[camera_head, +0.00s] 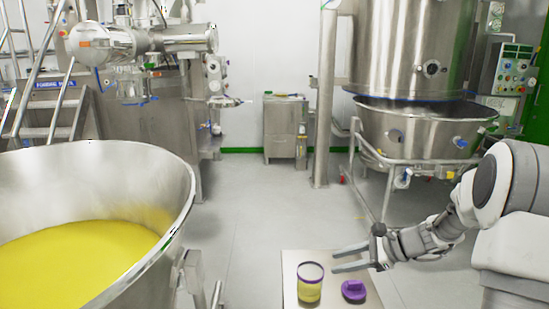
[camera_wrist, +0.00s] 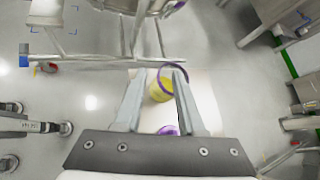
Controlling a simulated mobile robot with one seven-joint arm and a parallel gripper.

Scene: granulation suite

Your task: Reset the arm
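My gripper (camera_head: 336,260) is at the right end of the small table, with its arm reaching in from the right. Its two fingers are apart and nothing is held between them. In the wrist view the open fingers of my gripper (camera_wrist: 159,74) point toward a clear jar with yellow contents and a purple rim (camera_wrist: 160,90). In the head view the jar (camera_head: 310,284) stands upright and open on the table, just left of the fingertips. A purple lid (camera_head: 353,290) lies on the table right of the jar, below the gripper; it is partly hidden in the wrist view (camera_wrist: 168,130).
The small pale table (camera_head: 290,288) carries the jar and lid. A large steel bowl (camera_head: 110,160) of yellow powder fills the left. A steel processing vessel (camera_head: 415,130) on a wheeled frame stands back right. A cabinet (camera_head: 284,130) is at the far wall. Floor between is clear.

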